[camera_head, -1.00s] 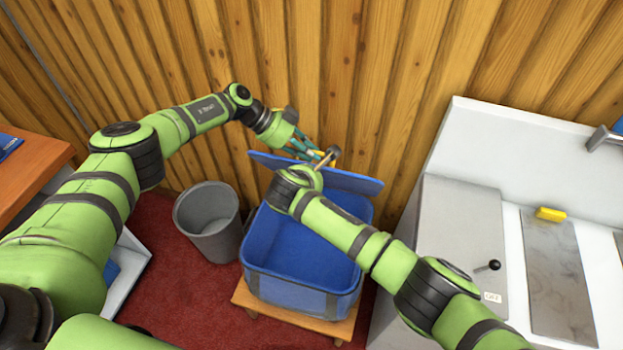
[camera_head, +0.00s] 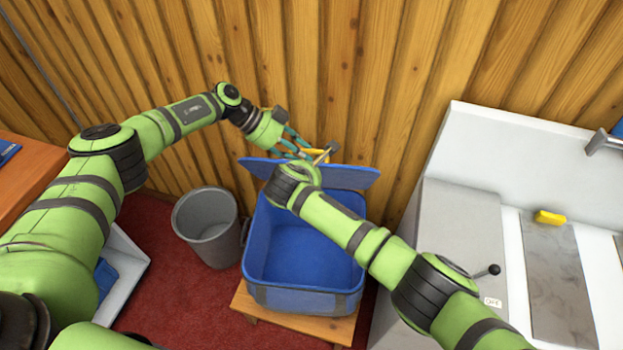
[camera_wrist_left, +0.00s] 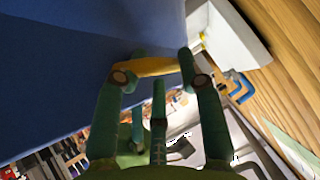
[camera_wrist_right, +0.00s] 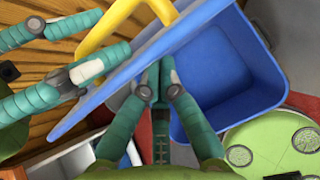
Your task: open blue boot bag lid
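The blue boot bag (camera_head: 305,295) sits open on a low wooden stand. Its blue lid (camera_head: 350,177) is tilted up along the back side, near the wooden wall. My left gripper (camera_head: 304,154) is at the lid's top edge. In the left wrist view its fingers (camera_wrist_left: 160,68) close around a yellow handle (camera_wrist_left: 150,66), which spans between them. The handle also shows in the right wrist view (camera_wrist_right: 125,15). My right gripper (camera_wrist_right: 161,70) is beside the lid's inner face, above the bag's opening, its fingers together and empty; my right wrist hides it in the head view.
A grey bin (camera_head: 208,228) stands left of the bag. A wooden table (camera_head: 28,180) is at the far left. A grey-white machine (camera_head: 455,235) with a black knob stands close to the right. The plank wall is close behind the lid.

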